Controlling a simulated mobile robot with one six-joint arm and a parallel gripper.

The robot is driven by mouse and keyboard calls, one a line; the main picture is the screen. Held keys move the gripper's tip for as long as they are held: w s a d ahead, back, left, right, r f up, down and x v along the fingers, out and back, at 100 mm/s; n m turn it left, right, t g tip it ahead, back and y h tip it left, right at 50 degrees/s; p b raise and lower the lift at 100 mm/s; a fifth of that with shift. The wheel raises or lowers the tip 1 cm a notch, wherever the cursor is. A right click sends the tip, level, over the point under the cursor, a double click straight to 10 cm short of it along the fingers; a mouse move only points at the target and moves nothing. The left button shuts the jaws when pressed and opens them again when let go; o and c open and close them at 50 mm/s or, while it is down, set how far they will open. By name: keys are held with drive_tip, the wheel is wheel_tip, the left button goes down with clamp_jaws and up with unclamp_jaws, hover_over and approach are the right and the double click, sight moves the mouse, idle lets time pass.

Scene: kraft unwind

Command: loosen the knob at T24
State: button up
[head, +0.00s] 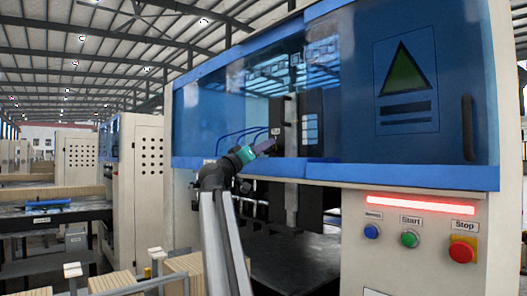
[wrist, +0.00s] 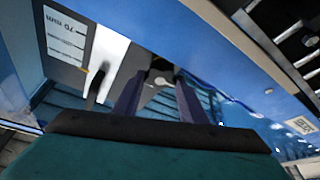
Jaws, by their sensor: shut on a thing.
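My gripper (head: 268,146) reaches into the blue-framed machine, its purple fingers at a dark upright unit (head: 297,122). In the wrist view the two fingers of my gripper (wrist: 160,76) converge on a small dark knob (wrist: 160,64) at the far end. They are shut on it, and the fingertips hide its sides. A small pale round part shows between the fingers. I cannot read a T24 mark in either view. In the head view the knob is hidden or too small to make out.
A blue guard panel (head: 405,85) spans the machine front. Start (head: 409,239) and Stop (head: 462,249) buttons sit below a lit red bar (head: 420,206) at right. A blue beam (wrist: 225,55) runs close beside the fingers.

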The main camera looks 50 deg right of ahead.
drive_tip(key=shift+s+r+n+t+y+p, duration=0.1)
drive_tip(key=shift+n+t+y+p, duration=0.3)
drive_tip(key=shift+n, duration=0.65)
drive_tip(key=shift+n+t+y+p, duration=0.15)
drive_tip(key=shift+n+t, duration=0.35)
drive_tip(key=shift+n, duration=0.95)
drive_tip(key=o, duration=1.1)
drive_tip(key=shift+d, duration=0.15)
drive_tip(key=shift+c, duration=0.2)
drive_tip(key=b+v, duration=0.3)
drive_tip(key=v, duration=0.5)
